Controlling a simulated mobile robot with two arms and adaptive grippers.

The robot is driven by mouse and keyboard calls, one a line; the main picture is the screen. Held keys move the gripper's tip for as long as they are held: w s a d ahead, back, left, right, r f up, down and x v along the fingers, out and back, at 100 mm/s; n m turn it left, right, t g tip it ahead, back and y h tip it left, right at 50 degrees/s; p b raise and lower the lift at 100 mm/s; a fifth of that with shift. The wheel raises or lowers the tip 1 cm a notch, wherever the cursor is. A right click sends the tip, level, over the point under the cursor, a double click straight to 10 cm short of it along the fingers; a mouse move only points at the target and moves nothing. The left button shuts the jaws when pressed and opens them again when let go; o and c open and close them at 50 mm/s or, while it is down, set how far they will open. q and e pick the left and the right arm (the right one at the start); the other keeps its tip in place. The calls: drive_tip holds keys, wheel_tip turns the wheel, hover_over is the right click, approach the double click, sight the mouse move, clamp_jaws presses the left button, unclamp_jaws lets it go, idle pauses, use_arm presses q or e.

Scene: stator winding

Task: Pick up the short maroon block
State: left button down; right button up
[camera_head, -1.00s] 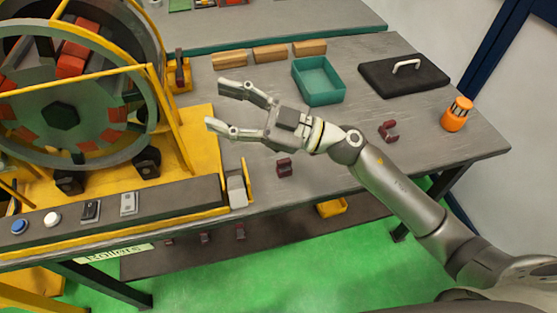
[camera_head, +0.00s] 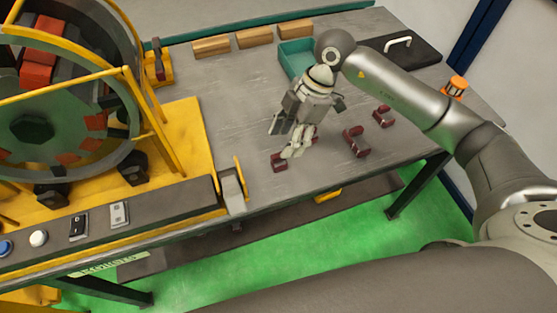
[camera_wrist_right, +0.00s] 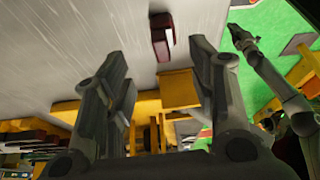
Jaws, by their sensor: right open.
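A short maroon block (camera_head: 279,161) lies near the front edge of the grey table in the head view. My right gripper (camera_head: 294,150) points down just beside it, and its fingers cover part of the block's right side. In the right wrist view the right gripper (camera_wrist_right: 160,72) is open and empty. A maroon block (camera_wrist_right: 161,37) lies beyond the gap between its fingertips there. My left gripper (camera_wrist_right: 242,38) seems to show at the right of the wrist view, small and away from the block; its jaws are unclear.
Two other maroon blocks lie to the right, a longer one (camera_head: 356,141) and another (camera_head: 382,115). A teal tray (camera_head: 293,58) is partly hidden behind my right arm. Wooden blocks (camera_head: 254,37) line the back. The yellow stator stand (camera_head: 190,150) rises to the left.

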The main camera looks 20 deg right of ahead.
sight(279, 161)
drive_tip(key=shift+x, duration=1)
drive_tip(key=x, duration=0.1)
drive_tip(key=p+x, duration=0.1)
drive_tip(key=x, duration=0.1)
drive_tip(key=s+p+x, duration=0.1)
drive_tip(key=shift+f, duration=0.4)
drive_tip(key=shift+w+a+f, duration=0.1)
drive_tip(key=shift+f, duration=0.2)
clamp_jaws()
drive_tip(key=shift+r, duration=0.1)
